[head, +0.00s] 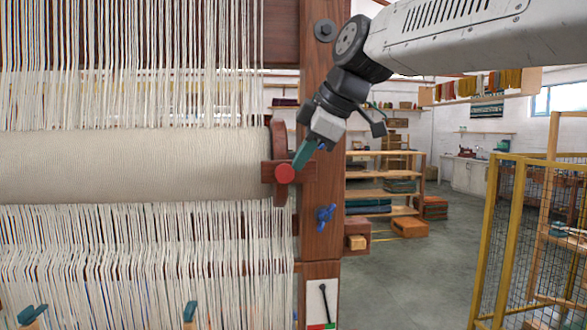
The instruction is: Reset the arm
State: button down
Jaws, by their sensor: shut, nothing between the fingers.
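My arm (450,40) reaches in from the upper right. My gripper (299,163) points down and to the left, with its narrow teal fingers together and nothing seen between them. Its tip is in front of the loom's wooden post, close above the red round knob (285,173) at the end of the cloth roller. I cannot tell whether the tip touches the knob or its wooden bracket.
The loom's cream roller (130,167) and hanging warp threads (140,240) fill the left. A blue wing knob (325,216) sits on the wooden post (320,255). A yellow mesh fence (490,240) stands at right. The grey floor (410,280) between is clear.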

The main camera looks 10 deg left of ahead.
jog(key=v, duration=0.6)
jog(key=s+d+f+m+g+h, duration=0.1)
jog(key=s+d+f+m+h, duration=0.1)
jog(key=s+d+f+m, duration=0.35)
jog(key=s+d+f+m+g+h, duration=0.1)
jog(key=s+d+f+m, duration=0.2)
jog(key=d+f+m, duration=0.6)
jog(key=s+d+f+m+h, duration=0.3)
jog(key=s+d+f+m, duration=0.2)
jog(key=s+d+f, duration=1)
jog(key=shift+s+d+f+g, duration=0.4)
jog(key=shift+s+f, duration=0.65)
jog(key=shift+s, duration=0.55)
jog(key=shift+m, duration=0.25)
